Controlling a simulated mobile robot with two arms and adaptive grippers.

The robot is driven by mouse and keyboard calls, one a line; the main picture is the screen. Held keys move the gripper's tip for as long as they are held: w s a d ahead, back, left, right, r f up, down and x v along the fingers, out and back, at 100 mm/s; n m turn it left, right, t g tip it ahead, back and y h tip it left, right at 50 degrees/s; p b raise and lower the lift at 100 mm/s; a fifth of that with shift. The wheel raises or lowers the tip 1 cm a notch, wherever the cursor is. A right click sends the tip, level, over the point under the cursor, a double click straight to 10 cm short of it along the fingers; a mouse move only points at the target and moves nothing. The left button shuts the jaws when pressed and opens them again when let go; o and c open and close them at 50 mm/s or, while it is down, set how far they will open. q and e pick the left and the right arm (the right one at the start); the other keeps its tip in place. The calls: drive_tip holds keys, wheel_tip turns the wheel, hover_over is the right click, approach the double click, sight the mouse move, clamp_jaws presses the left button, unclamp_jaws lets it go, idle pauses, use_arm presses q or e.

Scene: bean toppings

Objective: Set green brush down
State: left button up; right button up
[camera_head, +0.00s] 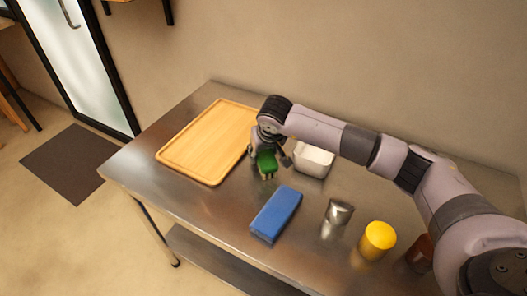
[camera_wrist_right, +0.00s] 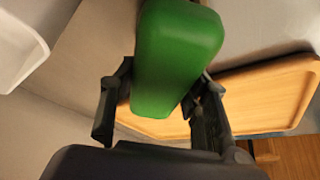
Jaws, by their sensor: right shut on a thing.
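The green brush (camera_head: 266,161) is in my right gripper (camera_head: 270,152), near the right edge of the wooden tray in the head view. In the right wrist view the green brush (camera_wrist_right: 178,55) is a smooth green block between the two dark fingers of my right gripper (camera_wrist_right: 160,108), which is shut on it. The tray (camera_wrist_right: 270,97) shows behind it there. I cannot tell whether the brush touches the table. My left gripper is not in view.
The wooden tray (camera_head: 175,155) lies on the metal table (camera_head: 215,217). A white container (camera_head: 313,160) stands just right of the gripper. A blue block (camera_head: 275,215), a metal cup (camera_head: 338,212), a yellow cylinder (camera_head: 378,240) and a reddish-brown item (camera_head: 420,254) stand nearer the front.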

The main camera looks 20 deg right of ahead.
drive_tip(key=shift+f, duration=0.25)
drive_tip(key=o, duration=1.5)
drive_tip(key=shift+r, duration=0.1)
